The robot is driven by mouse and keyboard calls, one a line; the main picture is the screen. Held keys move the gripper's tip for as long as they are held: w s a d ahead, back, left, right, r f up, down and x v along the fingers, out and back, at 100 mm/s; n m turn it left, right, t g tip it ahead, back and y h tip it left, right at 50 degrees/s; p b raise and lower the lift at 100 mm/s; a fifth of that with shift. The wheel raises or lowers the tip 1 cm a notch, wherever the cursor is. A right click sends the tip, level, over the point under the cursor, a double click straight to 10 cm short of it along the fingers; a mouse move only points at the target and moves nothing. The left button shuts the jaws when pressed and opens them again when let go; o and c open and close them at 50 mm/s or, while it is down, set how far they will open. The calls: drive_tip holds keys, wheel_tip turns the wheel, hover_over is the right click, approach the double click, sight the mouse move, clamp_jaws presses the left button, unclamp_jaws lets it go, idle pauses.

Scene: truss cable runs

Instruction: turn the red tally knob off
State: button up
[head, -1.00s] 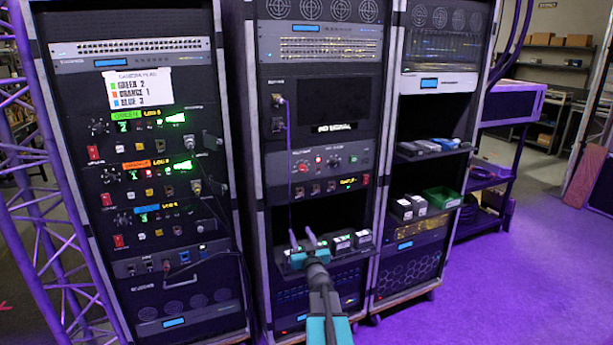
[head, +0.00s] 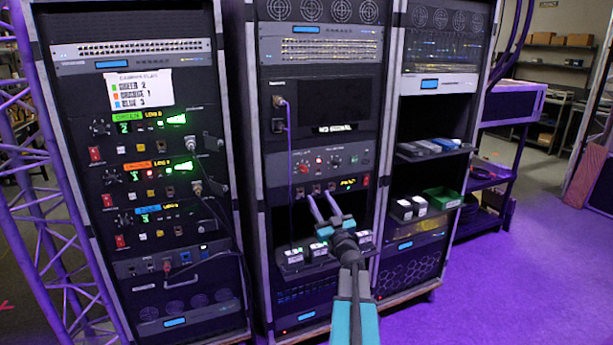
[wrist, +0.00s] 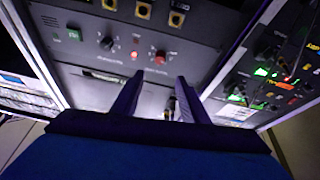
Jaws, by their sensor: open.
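The red tally knob (head: 303,168) sits on a dark panel in the middle rack, left of a lit red lamp (head: 319,160). In the wrist view, which looks upside down, the red knob (wrist: 158,57) lies just beyond the fingertips, roughly between them, with the lit lamp (wrist: 135,54) beside it. My gripper (head: 322,197) is open and empty, below the knob panel in the head view. Its two fingers (wrist: 159,76) point at the panel in the wrist view. It appears apart from the knob. The knob's pointer is too small to read.
A purple cable (head: 290,140) hangs on the middle rack, left of the knob. A shelf with small boxes (head: 293,255) is below my gripper. The left rack (head: 165,295) has lit modules and cables. Purple floor (head: 510,270) at right is clear.

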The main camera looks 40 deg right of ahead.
sight(305, 171)
drive_tip(key=shift+p+x, duration=1.65)
drive_tip(key=shift+x, duration=5.1)
drive_tip(key=shift+c, duration=0.4)
clamp_jaws()
drive_tip(key=shift+s+d+n+b, duration=0.1)
drive_tip(key=shift+n+b, duration=0.3)
drive_tip(key=shift+n, duration=0.2)
drive_tip(key=n+y+b, duration=0.1)
drive_tip(key=n+y, duration=0.1)
drive_tip(key=n, duration=0.1)
drive_tip(key=shift+d+n+t, duration=0.15)
drive_tip(key=shift+n+t, duration=0.15)
drive_tip(key=shift+s+d+r+n+y+b, duration=0.1)
drive_tip(key=shift+n+y+b, duration=0.25)
drive_tip(key=shift+n+y, duration=0.9)
drive_tip(key=shift+n+y+b, duration=0.35)
drive_tip(key=shift+n+y, duration=0.1)
drive_tip(key=shift+n, duration=1.5)
drive_tip(key=shift+o, duration=0.4)
unclamp_jaws()
